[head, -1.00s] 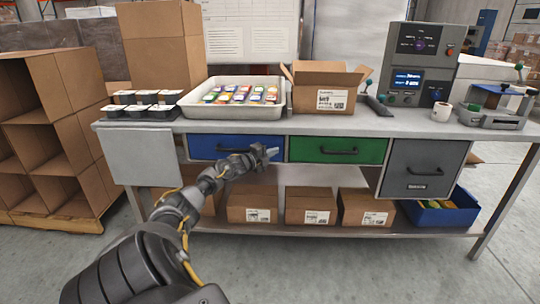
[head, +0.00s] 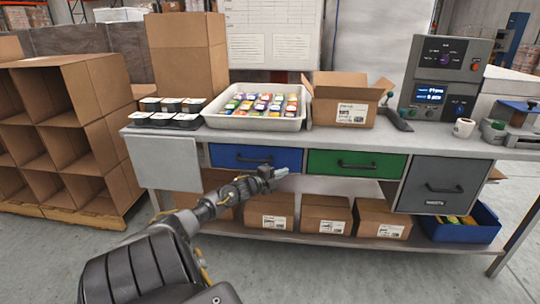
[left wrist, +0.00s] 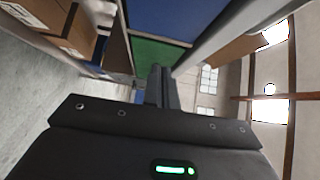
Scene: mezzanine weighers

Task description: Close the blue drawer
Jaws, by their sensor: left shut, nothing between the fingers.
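The blue drawer (head: 228,153) is at the left of the drawer row under the bench top, with a dark bar handle. Its front looks about level with the green drawer (head: 330,158) beside it; I cannot tell whether it stands out slightly. My left gripper (head: 280,172) is shut and empty, at the lower right part of the blue front, hiding a little of its bottom edge. I cannot tell whether it touches. In the left wrist view the shut fingers (left wrist: 160,85) point along the fronts, with the blue drawer (left wrist: 158,18) nearest. My right gripper is not in view.
The bench top (head: 330,136) carries a white tray (head: 255,122), an open carton (head: 345,100) and a weigher panel (head: 445,75). A grey drawer (head: 440,172) is at the right. Cartons (head: 325,212) stand on the lower shelf. Floor is clear in front.

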